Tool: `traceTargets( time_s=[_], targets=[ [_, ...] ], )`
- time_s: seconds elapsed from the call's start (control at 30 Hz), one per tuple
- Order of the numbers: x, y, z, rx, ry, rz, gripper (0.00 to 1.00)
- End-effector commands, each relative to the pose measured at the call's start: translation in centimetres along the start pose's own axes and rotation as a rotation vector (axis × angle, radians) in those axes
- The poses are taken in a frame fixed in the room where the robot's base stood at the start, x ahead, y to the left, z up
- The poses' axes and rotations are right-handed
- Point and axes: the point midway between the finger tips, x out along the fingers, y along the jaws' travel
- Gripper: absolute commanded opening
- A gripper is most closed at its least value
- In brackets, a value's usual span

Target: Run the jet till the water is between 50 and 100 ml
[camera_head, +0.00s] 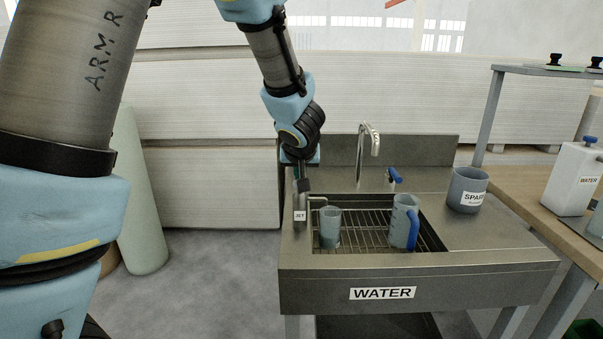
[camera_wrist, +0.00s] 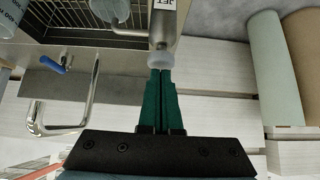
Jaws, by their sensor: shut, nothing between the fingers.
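The jet is a grey post (camera_head: 300,215) labelled JET at the left of the sink, with a thin spout bent over a grey cup (camera_head: 330,228) on the rack. In the wrist view the post (camera_wrist: 163,25) has a pale round cap (camera_wrist: 161,60) on top. My gripper (camera_head: 303,187) is shut and empty, pointing down over the post. Its green fingertips (camera_wrist: 160,73) meet or nearly meet the cap; I cannot tell if they press it. A grey jug (camera_head: 404,222) with a blue handle stands on the rack to the right. Water level and flow are not readable.
A curved tap (camera_head: 371,140) with a blue lever (camera_head: 395,176) stands behind the basin. A grey SPARE mug (camera_head: 467,190) is on the right ledge. Open floor lies left of the sink.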

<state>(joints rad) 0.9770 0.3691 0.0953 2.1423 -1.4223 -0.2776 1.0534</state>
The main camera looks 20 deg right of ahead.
Motion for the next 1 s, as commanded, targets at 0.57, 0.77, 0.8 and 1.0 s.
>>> traceTargets(
  time_s=[0.57,0.77,0.8,1.0],
  targets=[
    [-9.9,-0.4,-2.3,-0.001,0.008,0.001,0.0],
    [-11.1,-0.4,-2.1,-0.002,0.007,0.0,0.0],
    [-11.2,-0.4,-2.1,-0.002,0.007,0.0,0.0],
    [-11.1,-0.4,-2.0,-0.002,0.007,0.0,0.0]
  ],
)
